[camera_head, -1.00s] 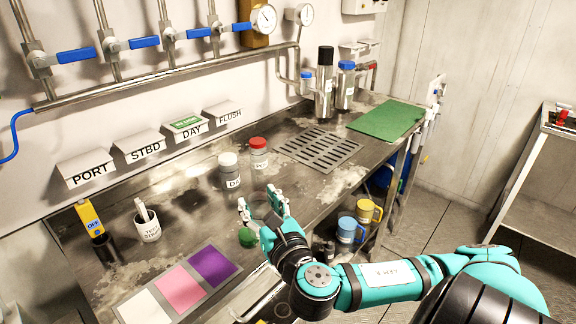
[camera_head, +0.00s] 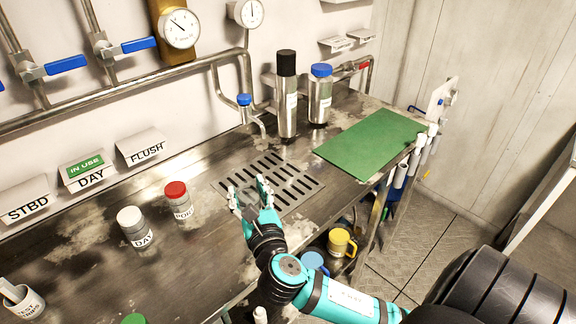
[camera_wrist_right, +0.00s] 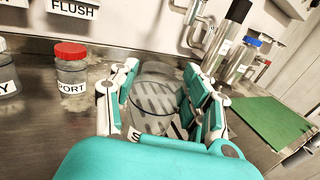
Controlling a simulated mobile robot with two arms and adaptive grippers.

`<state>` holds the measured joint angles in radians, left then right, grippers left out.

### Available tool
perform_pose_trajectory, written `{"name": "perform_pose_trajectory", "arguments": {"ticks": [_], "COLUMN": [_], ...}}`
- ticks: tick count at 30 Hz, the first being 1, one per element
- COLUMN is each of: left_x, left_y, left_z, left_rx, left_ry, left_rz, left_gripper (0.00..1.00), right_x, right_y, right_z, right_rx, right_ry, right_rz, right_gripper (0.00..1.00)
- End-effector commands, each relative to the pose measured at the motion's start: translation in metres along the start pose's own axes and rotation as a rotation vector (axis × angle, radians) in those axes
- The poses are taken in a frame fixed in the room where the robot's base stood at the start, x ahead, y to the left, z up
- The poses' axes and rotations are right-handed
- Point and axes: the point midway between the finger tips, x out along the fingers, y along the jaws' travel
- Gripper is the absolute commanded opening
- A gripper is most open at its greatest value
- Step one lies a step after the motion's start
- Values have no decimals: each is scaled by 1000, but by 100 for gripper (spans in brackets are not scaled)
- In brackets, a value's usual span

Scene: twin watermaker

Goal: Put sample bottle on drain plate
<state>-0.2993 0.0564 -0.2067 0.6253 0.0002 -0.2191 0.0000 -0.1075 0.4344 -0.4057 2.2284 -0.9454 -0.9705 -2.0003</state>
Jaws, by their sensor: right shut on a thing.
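My right gripper (camera_head: 247,186) is shut on the sample bottle (camera_wrist_right: 152,108), a clear, uncapped container with a partly hidden label. In the head view the bottle is mostly hidden between the fingers. The gripper is over the near left part of the drain plate (camera_head: 290,183), a grey slotted plate set on the steel counter. The slots show through the clear bottle in the wrist view. I cannot tell whether the bottle touches the plate. My left gripper is not in view.
A red-capped PORT bottle (camera_head: 178,203) and a white-capped DAY bottle (camera_head: 134,228) stand left of the plate. Tall steel bottles (camera_head: 287,100) stand behind it. A green mat (camera_head: 372,143) lies to the right. A green cap (camera_head: 134,319) shows at the bottom edge.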

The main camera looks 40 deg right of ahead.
Motion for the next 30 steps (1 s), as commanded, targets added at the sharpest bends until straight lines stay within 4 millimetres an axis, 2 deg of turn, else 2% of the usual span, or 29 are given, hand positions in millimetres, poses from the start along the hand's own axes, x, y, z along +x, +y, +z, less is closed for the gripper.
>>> {"name": "perform_pose_trajectory", "arguments": {"ticks": [5,9,18,21,26,30], "left_x": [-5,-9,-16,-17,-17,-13], "left_y": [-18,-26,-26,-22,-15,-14], "left_z": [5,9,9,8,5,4], "left_rx": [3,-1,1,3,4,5], "left_ry": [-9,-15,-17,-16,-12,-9], "left_rz": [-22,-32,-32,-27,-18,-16], "left_gripper": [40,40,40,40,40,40], "right_x": [14,44,112,127,138,138], "right_y": [-6,-24,-64,-73,-80,-80], "right_z": [0,-3,-11,-13,-16,-35], "right_rx": [-5,-8,-4,-3,0,1], "right_ry": [0,-1,1,1,2,5], "right_rz": [-2,-4,-3,-2,-1,-2], "right_gripper": [19,19,19,19,19,19]}}
